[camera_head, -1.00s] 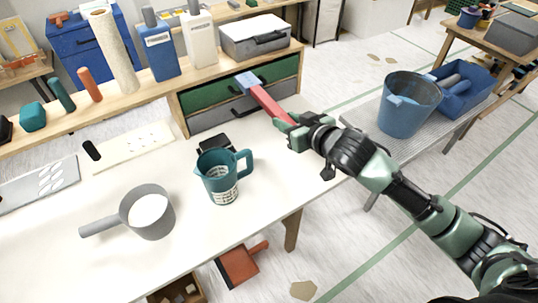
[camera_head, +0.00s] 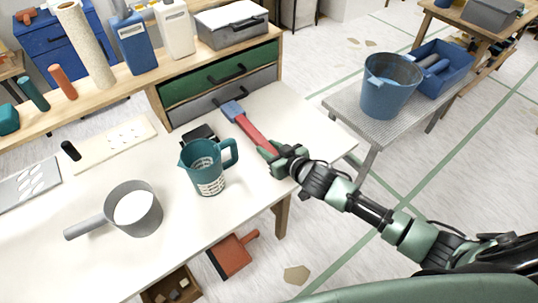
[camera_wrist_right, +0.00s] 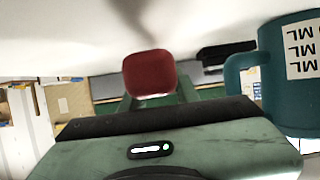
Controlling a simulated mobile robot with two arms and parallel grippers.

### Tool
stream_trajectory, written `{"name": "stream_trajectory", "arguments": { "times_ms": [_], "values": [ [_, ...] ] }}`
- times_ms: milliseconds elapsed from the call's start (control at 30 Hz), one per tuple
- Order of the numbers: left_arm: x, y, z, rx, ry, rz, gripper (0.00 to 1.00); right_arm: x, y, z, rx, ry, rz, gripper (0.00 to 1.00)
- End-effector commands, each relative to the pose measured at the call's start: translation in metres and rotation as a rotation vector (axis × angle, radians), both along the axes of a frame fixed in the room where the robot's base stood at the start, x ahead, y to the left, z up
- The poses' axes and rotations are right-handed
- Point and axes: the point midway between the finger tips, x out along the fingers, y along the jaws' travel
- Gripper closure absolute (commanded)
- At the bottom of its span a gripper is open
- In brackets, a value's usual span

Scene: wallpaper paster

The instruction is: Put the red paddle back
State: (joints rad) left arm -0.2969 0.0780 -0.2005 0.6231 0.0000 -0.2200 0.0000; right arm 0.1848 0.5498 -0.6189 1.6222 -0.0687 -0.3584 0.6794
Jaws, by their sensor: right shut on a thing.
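The red paddle (camera_head: 252,131) has a long red handle and a blue-grey end (camera_head: 233,109). It lies low over or on the white table (camera_head: 280,105), in front of the drawer unit; I cannot tell whether it touches the table. My right gripper (camera_head: 272,150) is shut on the near end of the handle. In the right wrist view the red handle end (camera_wrist_right: 150,74) shows just beyond the gripper (camera_wrist_right: 152,100). My left gripper is not in view.
A teal measuring jug (camera_head: 205,168) stands just left of the paddle, and a grey saucepan (camera_head: 133,210) is further left. Green and grey drawers (camera_head: 222,72) stand behind. A blue bucket (camera_head: 388,88) is on a side bench (camera_head: 345,103). The table's right corner is clear.

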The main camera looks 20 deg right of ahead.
Motion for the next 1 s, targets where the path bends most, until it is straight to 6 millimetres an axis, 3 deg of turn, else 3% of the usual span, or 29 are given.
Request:
{"name": "stream_trajectory", "arguments": {
  "times_ms": [67,200,633,667,733,1000],
  "values": [
    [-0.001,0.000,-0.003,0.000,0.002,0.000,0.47,-0.001,0.001,-0.016,0.002,0.004,-0.001,1.00],
    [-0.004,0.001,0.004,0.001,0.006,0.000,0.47,0.000,0.000,-0.027,0.002,0.002,-0.001,1.00],
    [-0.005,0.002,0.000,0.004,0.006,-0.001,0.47,0.000,0.000,-0.035,0.002,0.001,-0.001,1.00],
    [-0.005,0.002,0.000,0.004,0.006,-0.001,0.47,0.000,0.000,-0.036,0.001,0.002,-0.001,0.67],
    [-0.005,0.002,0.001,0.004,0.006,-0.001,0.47,-0.001,0.000,-0.035,0.001,0.002,-0.001,0.47],
    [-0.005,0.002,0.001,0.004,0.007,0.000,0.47,0.000,0.000,-0.035,0.000,0.002,0.000,0.47]
  ]
}}
